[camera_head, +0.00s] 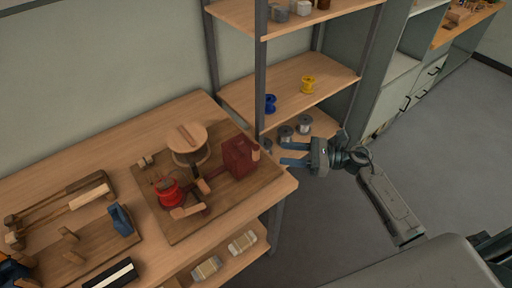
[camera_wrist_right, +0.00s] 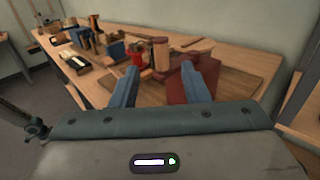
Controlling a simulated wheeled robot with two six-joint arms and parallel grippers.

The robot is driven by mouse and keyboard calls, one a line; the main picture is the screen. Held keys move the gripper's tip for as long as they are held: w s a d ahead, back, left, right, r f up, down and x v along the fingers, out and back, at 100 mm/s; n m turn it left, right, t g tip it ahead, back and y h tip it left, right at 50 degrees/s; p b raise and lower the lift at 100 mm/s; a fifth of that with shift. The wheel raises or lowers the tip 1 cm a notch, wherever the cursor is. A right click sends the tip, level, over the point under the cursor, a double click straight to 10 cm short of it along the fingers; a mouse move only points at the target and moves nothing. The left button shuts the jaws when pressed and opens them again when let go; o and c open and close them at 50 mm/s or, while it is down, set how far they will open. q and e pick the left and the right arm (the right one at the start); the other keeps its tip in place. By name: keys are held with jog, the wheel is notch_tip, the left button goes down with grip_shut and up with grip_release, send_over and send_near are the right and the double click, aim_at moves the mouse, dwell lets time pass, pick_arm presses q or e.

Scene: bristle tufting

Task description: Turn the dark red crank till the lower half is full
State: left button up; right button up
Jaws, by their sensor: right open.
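A dark red block-shaped unit (camera_head: 240,157), with a pale wooden knob (camera_head: 255,154) at its right side, stands on a wooden board (camera_head: 218,212); I take it for the crank. A dark red bar runs from it towards a bright red round part (camera_head: 169,192) with thin strands on top. My right gripper (camera_head: 287,154) is open and empty, in the air to the right of the knob, apart from it. In the right wrist view the dark red unit (camera_wrist_right: 207,67) shows beyond the blue fingers, partly hidden by one. I cannot make out the lower half or its fill. My left gripper is out of view.
A large wooden reel (camera_head: 187,137) stands behind the red part. Wooden tools and a blue-ended block (camera_head: 121,219) lie on the bench at left. A shelf rack (camera_head: 261,75) with spools stands behind my right gripper. Open floor (camera_head: 445,140) lies to the right.

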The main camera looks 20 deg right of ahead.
aim_at(256, 150)
jog(key=p+x, duration=0.4)
jog(key=x, duration=0.5)
jog(key=shift+w, duration=0.1)
jog(key=shift+w+a+f+p, duration=0.1)
jog(key=shift+w+a+p, duration=0.1)
jog(key=shift+a+p, duration=0.2)
grip_shut()
